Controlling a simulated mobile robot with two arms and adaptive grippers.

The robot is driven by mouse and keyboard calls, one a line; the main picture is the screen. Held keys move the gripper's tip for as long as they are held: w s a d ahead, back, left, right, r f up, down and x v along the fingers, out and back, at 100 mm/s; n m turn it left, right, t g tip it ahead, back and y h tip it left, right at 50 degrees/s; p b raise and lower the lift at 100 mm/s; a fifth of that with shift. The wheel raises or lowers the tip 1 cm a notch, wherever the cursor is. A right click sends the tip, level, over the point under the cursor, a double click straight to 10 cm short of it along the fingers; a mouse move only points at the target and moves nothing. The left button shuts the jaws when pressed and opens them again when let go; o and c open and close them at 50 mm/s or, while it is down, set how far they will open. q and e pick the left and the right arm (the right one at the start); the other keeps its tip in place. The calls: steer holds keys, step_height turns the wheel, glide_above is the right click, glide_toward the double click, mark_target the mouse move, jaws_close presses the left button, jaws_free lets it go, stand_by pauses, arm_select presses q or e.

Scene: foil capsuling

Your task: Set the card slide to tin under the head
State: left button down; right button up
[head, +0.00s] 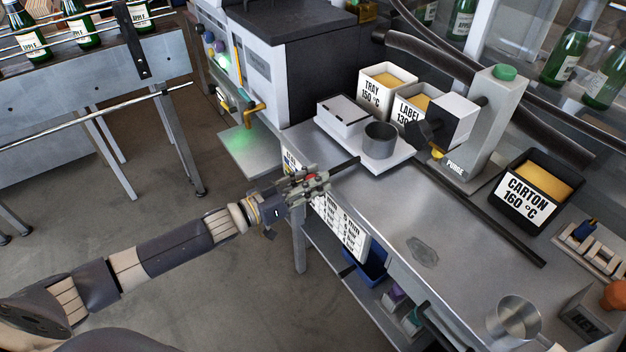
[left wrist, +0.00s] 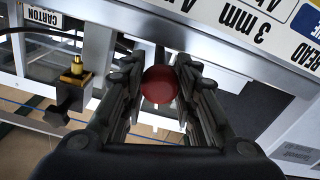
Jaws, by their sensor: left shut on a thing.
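My left gripper (head: 316,178) is at the bench's front edge, its fingers closed on a red round knob (left wrist: 159,85). In the left wrist view the knob sits between both fingers. In the head view only a bit of red (head: 311,177) shows between them. White printed cards (head: 350,232) hang along the bench front, just below and right of the gripper. One card (left wrist: 232,17) in the left wrist view reads "3 mm". No "tin" wording is readable. The white head (head: 453,117) with a dark nozzle juts from a grey pillar marked PURGE. My right gripper is not in view.
A steel pot (head: 517,316) is at the front right.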

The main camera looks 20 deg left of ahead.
arm_select(q)
steer(key=shift+s+d+p, duration=0.35)
steer(key=shift+d, duration=0.05)
steer(key=s+d+p, duration=0.5)
steer(key=s+d, duration=0.4)
steer(key=d, duration=0.2)
steer(key=shift+d, duration=0.4)
steer(key=shift+s, duration=0.1)
steer(key=c, duration=1.2)
jaws_free()
steer(key=shift+c, duration=0.2)
steer(key=v, duration=1.2)
